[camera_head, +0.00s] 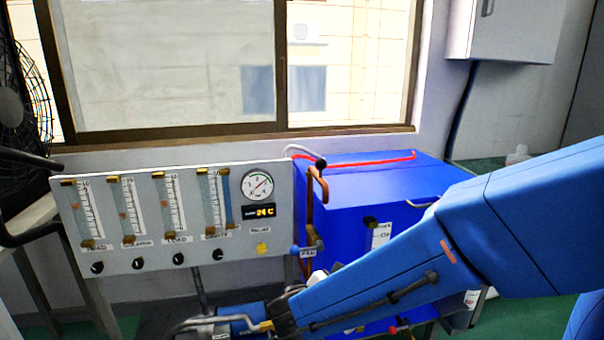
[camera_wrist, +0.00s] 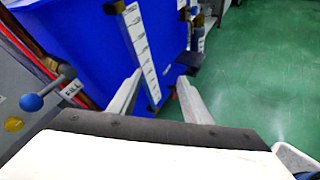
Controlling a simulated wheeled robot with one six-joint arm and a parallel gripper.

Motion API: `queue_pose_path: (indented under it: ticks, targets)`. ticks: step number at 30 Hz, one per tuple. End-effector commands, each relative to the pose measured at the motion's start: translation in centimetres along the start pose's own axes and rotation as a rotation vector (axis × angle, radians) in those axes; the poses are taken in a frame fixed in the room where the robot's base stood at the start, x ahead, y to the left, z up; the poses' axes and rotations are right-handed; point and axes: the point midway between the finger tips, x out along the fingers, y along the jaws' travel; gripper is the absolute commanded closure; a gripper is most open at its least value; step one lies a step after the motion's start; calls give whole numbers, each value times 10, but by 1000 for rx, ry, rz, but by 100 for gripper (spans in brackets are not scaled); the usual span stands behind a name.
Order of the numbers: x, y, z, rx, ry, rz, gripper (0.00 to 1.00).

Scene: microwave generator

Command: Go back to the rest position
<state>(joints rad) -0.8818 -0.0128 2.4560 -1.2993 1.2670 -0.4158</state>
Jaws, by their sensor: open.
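My gripper (camera_wrist: 158,84) shows in the wrist view as two pale fingers spread apart, with nothing between them. Behind the gap are the side of the blue generator cabinet (camera_wrist: 85,45), a white labelled strip (camera_wrist: 143,50) and green floor. I cannot tell whether a finger touches the cabinet. In the head view my blue arm reaches from the right to the lower middle, in front of the blue cabinet (camera_head: 345,215). Its far end is low in the picture among other parts, and the fingers cannot be made out clearly there.
A grey gauge panel (camera_head: 150,215) with several flow tubes and a dial (camera_head: 257,185) stands left of the cabinet. A blue-knobbed valve (camera_wrist: 32,102) marked FILL is left of my gripper. A black fan (camera_head: 15,110) stands far left. Green floor (camera_wrist: 250,60) is open at right.

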Motion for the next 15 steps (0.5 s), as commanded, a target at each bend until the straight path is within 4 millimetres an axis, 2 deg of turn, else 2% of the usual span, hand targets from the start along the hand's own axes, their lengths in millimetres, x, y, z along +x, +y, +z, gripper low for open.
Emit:
queue_pose_path:
  ticks: [1,6,11,15]
  targets:
    - [9,-19,14,77,22,-61,55]
    - [24,-79,40,329,97,-253,55]
    - [25,-130,56,580,160,-418,55]
    - [18,-167,63,809,211,-547,55]
